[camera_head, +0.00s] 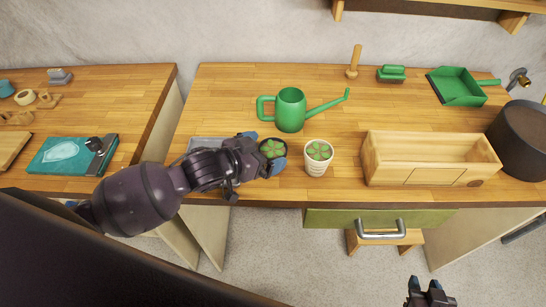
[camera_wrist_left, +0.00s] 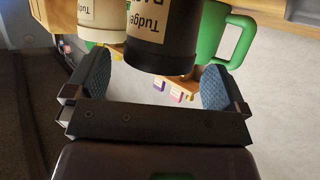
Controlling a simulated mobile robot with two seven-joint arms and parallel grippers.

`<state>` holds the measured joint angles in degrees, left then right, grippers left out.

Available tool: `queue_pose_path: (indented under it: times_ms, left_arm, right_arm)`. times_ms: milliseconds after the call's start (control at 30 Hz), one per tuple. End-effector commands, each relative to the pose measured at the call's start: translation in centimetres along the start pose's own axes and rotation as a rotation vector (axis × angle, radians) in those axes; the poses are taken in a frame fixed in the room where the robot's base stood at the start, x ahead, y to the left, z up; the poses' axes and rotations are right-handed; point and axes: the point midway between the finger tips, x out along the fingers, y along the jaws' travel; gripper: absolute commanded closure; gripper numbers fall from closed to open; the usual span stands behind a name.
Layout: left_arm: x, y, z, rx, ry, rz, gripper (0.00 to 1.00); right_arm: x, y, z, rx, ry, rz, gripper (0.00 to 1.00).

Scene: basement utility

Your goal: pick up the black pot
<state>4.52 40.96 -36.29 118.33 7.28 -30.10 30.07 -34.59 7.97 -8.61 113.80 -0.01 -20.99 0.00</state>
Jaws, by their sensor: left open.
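The black pot (camera_head: 272,160) holds a green succulent and stands near the front edge of the wooden workbench. My left gripper (camera_head: 265,151) is open, its blue-padded fingers on either side of the pot. In the left wrist view the black pot (camera_wrist_left: 160,50) has a tan label and lies ahead of and partly between the open fingers (camera_wrist_left: 155,85). I cannot tell whether either pad touches it. My right gripper (camera_head: 430,290) is low at the bottom right, away from the bench, with its opening too small to judge.
A white pot (camera_head: 318,165) with a similar plant stands just right of the black pot. A green watering can (camera_head: 290,110) is behind. A wooden box (camera_head: 385,175) stands to the right. A grey tray (camera_head: 205,143) lies partly behind my left arm. Below is a green drawer (camera_head: 330,218).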

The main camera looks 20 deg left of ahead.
Motion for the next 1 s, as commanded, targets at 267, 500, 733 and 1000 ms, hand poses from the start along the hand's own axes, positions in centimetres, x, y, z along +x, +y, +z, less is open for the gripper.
queue_pose_path:
  times_ms: [267,500,733,1000]
  left_arm:
    - [1.55,0.07,0.12,-0.002,-0.001,0.001,0.0]
    - [1.52,0.07,0.11,-0.002,-0.001,0.001,0.14]
    - [1.5,0.07,0.11,-0.002,-0.001,0.001,0.49]
    - [1.49,0.08,0.01,-0.001,0.001,0.001,0.6]
  right_arm:
    - [0.05,-0.08,0.05,0.002,-0.001,0.0,0.62]
    - [0.04,-0.01,0.08,0.0,-0.002,0.0,0.62]
    - [0.03,0.09,0.11,-0.004,-0.002,0.0,0.62]
    - [0.01,0.12,0.12,-0.005,-0.002,0.0,0.62]
